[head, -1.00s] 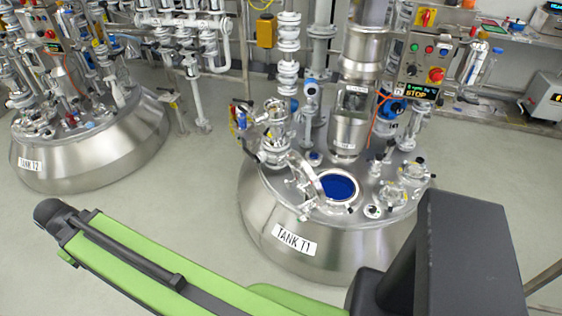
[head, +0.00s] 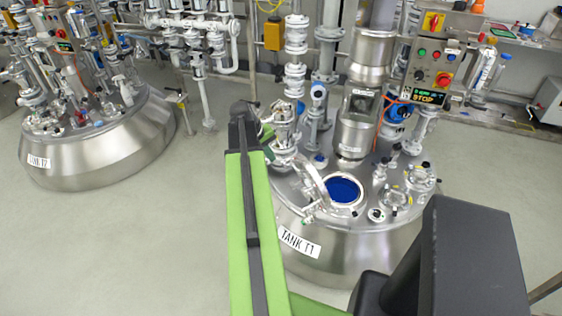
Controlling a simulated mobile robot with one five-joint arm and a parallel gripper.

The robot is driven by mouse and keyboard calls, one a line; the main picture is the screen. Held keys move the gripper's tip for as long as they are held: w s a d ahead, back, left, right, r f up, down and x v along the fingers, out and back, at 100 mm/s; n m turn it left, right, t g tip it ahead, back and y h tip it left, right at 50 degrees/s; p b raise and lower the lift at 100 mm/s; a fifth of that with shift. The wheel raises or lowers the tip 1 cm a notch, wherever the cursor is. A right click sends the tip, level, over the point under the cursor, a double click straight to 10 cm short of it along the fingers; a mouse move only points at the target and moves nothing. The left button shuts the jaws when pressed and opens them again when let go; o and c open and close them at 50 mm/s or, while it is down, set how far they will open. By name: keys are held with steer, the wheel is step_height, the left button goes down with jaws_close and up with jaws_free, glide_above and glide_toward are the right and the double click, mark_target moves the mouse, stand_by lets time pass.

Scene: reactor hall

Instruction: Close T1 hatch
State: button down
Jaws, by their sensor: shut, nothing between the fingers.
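Tank T1 (head: 375,250) is a steel vessel labelled TANK T1 (head: 299,241), to the right of the picture's middle. Its round hatch opening (head: 345,190) is uncovered and shows blue inside. The hatch lid (head: 313,185) stands tilted up at the left edge of the opening, seen nearly edge-on. My green arm (head: 243,210) rises left of the tank, and its dark upper end (head: 240,112) appears beside the pipework, left of and above the lid in the picture. I cannot make out my gripper's fingers.
Pipes and valves (head: 285,140) crowd the tank top behind the lid. A sight-glass column (head: 356,125) stands behind the opening, and a control box (head: 432,68) reading STOP is at right. Tank T2 (head: 95,150) is at left, with clear floor (head: 180,240) between.

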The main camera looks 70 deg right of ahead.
steer(key=s+d+f+b, duration=0.5)
steer(key=f+b, duration=0.2)
steer(key=f, duration=0.1)
steer(key=shift+d, duration=0.35)
steer(key=shift+f, duration=0.1)
